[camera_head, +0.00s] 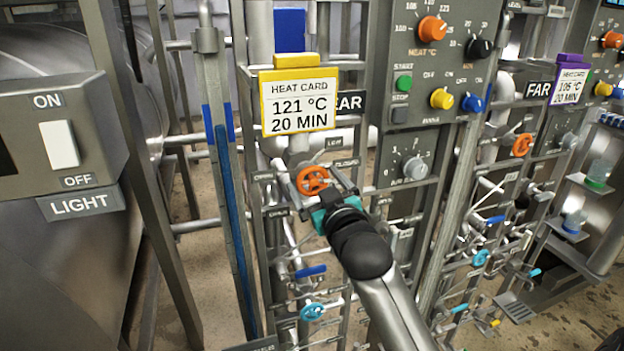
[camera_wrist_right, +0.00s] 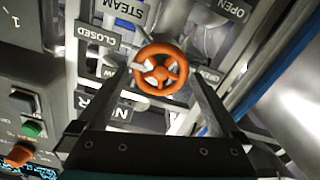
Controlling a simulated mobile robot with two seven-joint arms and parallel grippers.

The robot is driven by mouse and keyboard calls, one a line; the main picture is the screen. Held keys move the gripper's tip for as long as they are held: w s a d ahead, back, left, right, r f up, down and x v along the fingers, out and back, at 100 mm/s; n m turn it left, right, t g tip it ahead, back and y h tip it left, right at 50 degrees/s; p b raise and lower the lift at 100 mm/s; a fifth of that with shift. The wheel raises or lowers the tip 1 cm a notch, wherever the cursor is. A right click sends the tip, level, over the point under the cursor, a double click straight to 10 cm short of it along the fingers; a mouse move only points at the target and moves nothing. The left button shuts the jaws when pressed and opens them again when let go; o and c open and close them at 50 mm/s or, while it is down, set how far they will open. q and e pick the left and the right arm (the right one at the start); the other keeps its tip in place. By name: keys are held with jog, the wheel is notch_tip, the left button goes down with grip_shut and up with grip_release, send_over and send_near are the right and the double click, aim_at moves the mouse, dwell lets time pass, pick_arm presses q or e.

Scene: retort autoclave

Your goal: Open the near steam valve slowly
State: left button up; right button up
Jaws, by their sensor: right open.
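The near steam valve is an orange handwheel (camera_head: 312,180) on the rack below the yellow heat card. My right gripper (camera_head: 327,197) is right at it, coming from the lower right. In the right wrist view the orange handwheel (camera_wrist_right: 160,70) lies centred between the fingertips of my right gripper (camera_wrist_right: 158,82). The fingers are spread on either side of it. I cannot tell whether they touch the rim. A CLOSED label (camera_wrist_right: 97,45) and a STEAM label (camera_wrist_right: 125,12) show around the wheel. My left gripper is out of view.
The heat card (camera_head: 298,101) reads 121 °C, 20 MIN. A control panel (camera_head: 415,120) with knobs stands right of it. Below are a blue-handled valve (camera_head: 311,271) and a light-blue handwheel (camera_head: 312,312). The far orange handwheel (camera_head: 522,145) is at right. Pipes and posts crowd the rack.

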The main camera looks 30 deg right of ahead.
jog(key=shift+x, duration=0.95)
jog(key=shift+c, duration=0.4)
jog(key=c, duration=1.1)
